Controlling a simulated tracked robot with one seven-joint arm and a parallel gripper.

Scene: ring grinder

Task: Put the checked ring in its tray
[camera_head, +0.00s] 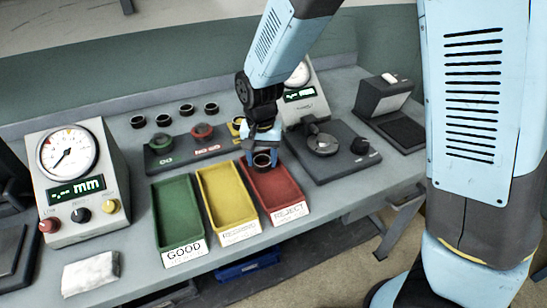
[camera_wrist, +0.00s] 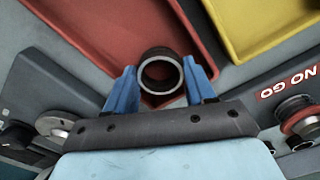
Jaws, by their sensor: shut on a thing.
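My gripper (camera_head: 263,155) is shut on a dark ring (camera_head: 262,161), held over the back end of the red tray (camera_head: 292,203) labelled REJECT. In the wrist view the ring (camera_wrist: 160,73) sits between the blue fingers of my gripper (camera_wrist: 160,82), its opening facing the camera, with the red tray (camera_wrist: 97,35) beyond. The yellow tray (camera_head: 241,221), its label hard to read, stands left of the red one. The green tray (camera_head: 178,232) labelled GOOD is left of that. The visible floors of all three trays look empty.
A gauge with a dial and mm display (camera_head: 75,175) stands left of the trays. The go/no-go block (camera_head: 185,148) lies behind them, with several dark rings (camera_head: 163,119) farther back. A flat dark device (camera_head: 326,150) is at right. A white cloth (camera_head: 90,273) lies at front left.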

